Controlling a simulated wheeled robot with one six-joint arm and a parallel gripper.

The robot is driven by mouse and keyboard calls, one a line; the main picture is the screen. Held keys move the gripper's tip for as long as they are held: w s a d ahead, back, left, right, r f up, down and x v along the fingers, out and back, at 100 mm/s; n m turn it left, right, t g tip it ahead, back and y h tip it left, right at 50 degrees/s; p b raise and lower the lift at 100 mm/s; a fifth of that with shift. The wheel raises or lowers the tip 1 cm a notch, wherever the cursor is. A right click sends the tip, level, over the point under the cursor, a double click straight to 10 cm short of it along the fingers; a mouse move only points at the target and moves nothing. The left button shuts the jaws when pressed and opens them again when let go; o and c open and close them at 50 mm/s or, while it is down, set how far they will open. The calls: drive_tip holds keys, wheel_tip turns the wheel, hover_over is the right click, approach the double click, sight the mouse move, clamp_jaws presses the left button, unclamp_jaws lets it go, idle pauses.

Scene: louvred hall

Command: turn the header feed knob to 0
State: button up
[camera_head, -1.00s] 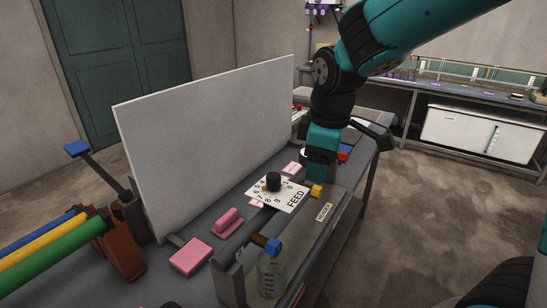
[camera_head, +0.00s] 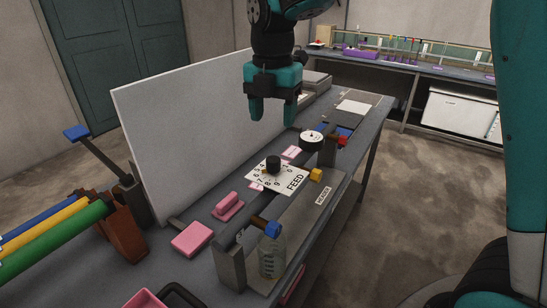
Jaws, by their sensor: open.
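The black feed knob (camera_head: 273,164) stands upright on a white dial plate (camera_head: 292,187) marked with digits and the word FEED. The plate is on a bench-top rig with a label reading HEADER (camera_head: 324,196). A small orange mark shows at the knob's left side; the digit it points at is too small to read surely. My gripper (camera_head: 270,113) hangs above and behind the knob in the picture, fingers pointing down, apart from it. Its two teal fingers are spread with nothing between them.
A white upright panel (camera_head: 185,140) runs along the bench's far side. A round white gauge (camera_head: 312,139) and a post stand right of the knob. Pink blocks (camera_head: 192,239) and coloured rolls (camera_head: 52,258) lie left.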

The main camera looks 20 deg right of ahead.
sight(273, 159)
wheel_tip(273, 159, down, 11)
drive_tip(key=shift+f+p, duration=0.1)
drive_tip(key=shift+p, duration=0.65)
drive_tip(key=c, duration=0.9)
